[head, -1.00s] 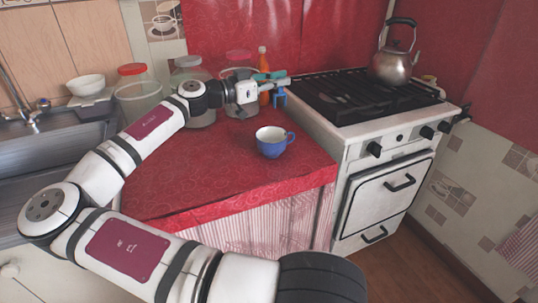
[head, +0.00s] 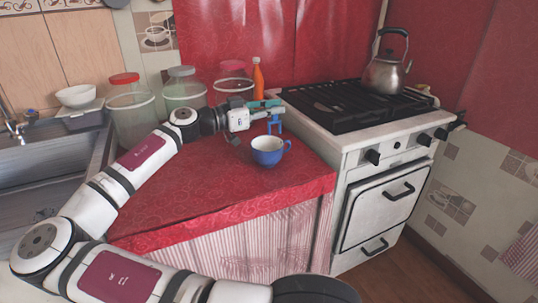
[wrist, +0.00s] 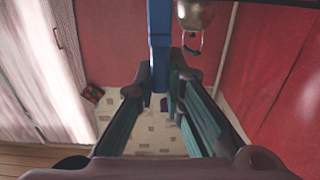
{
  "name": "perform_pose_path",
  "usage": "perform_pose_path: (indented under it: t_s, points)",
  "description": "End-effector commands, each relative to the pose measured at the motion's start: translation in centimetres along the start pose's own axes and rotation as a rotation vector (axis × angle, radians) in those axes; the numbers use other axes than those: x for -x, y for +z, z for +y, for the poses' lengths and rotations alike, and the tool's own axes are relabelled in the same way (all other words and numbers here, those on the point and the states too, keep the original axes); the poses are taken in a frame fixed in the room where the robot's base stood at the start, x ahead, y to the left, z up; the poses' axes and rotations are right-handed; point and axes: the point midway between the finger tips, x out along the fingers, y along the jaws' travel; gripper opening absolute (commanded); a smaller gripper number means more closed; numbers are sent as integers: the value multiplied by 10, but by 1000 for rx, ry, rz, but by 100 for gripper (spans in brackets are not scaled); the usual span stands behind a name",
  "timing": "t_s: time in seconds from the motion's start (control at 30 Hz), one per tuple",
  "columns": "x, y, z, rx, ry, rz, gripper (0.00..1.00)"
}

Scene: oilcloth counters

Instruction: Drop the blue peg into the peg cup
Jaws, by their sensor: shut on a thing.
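The blue peg (head: 275,124) is held in my gripper (head: 272,108), whose teal fingers are shut on it. It hangs below the fingers, slightly behind and to the right of the cup in the head view. In the wrist view the peg (wrist: 159,45) is a long blue bar between my gripper's fingers (wrist: 160,82). The cup (head: 267,157), blue outside and pale inside with a handle on its right, stands upright on the red counter. The peg appears just above and beyond its rim, apart from it. The cup does not show in the wrist view.
The red oilcloth counter (head: 215,200) is clear in front of the cup. Several clear jars (head: 184,95) and an orange bottle (head: 257,76) stand at the back. The stove (head: 350,104) with a kettle (head: 386,74) adjoins on the right. A sink lies left.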

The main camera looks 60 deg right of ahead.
Motion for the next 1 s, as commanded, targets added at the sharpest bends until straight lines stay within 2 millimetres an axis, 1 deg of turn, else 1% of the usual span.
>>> perform_pose_path:
  t_s: [0.2, 0.23, 0.27, 0.3, 0.67, 0.77, 0.87, 1.0]
  points:
    - [0, 0, 0, 0, 0, 0, 0]
    - [0, 0, 0, -1, 0, 0, 17]
    - [0, 0, 0, 0, 0, 0, 24]
    - [0, 0, 0, -1, 0, 0, 33]
    - [3, 0, 0, 0, -1, 0, 34]
    - [12, 0, -1, 0, -3, 0, 34]
    - [29, 0, -1, 0, -5, 1, 34]
    - [58, 0, -1, 0, -5, 1, 34]
